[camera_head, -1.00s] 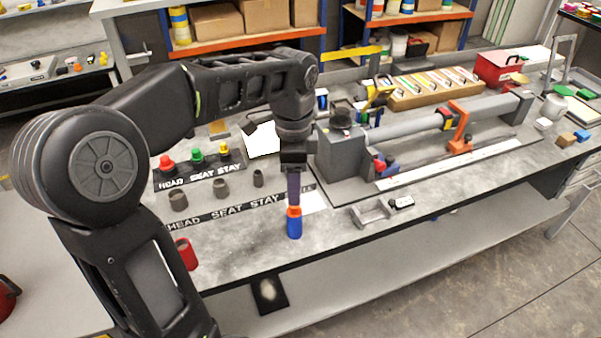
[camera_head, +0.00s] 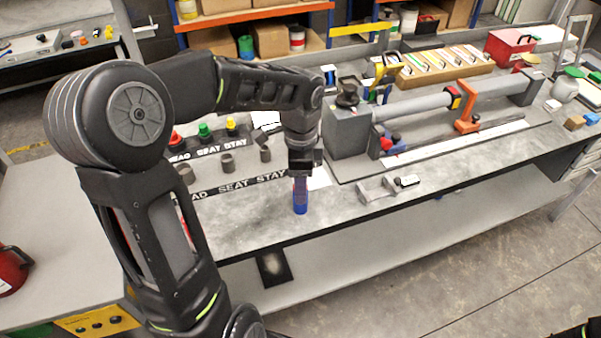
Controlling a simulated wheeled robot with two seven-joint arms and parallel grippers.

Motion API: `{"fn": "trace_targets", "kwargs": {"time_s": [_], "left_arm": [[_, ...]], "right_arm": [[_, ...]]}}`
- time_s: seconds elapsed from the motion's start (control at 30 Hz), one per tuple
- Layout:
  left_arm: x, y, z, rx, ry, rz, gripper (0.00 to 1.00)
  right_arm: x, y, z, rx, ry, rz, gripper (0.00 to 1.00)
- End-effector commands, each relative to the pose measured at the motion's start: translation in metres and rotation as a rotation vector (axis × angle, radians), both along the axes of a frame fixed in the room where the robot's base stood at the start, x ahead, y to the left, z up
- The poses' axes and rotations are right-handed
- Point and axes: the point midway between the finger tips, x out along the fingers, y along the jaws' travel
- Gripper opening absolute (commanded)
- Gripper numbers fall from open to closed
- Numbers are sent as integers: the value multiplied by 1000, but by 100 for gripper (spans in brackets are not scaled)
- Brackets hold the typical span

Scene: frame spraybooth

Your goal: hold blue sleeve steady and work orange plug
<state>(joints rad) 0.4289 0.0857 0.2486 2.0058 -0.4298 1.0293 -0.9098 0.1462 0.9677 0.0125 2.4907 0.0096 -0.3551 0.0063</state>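The blue sleeve (camera_head: 300,209) stands upright near the front edge of the workbench (camera_head: 350,215). My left gripper (camera_head: 300,196) points straight down at the sleeve's top, and its fingers overlap the upper part of the sleeve. The orange plug is mostly hidden behind the fingers, with at most a trace of orange showing there. I cannot tell whether the fingers are closed on the plug or the sleeve, or stand apart from them.
Red, green (camera_head: 204,131) and yellow plugs stand behind a strip lettered HEAD SEAT STAY. Several grey cups (camera_head: 227,163) stand before it. A grey clamp rig (camera_head: 348,131) is right of my gripper. A small grey bracket (camera_head: 378,188) lies near the front edge.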

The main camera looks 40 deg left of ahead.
Motion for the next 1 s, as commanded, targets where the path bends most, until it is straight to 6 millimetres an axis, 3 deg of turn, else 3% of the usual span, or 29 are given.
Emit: {"fn": "trace_targets", "kwargs": {"time_s": [0.2,0.9,0.97,1.0], "left_arm": [[0,0,0,0,0,0,56],[0,0,0,0,0,0,0],[0,0,0,0,0,0,0],[0,0,0,0,0,0,34]], "right_arm": [[0,0,0,0,0,0,36],[0,0,0,0,0,0,36],[0,0,0,0,0,0,36],[0,0,0,0,0,0,36]]}}
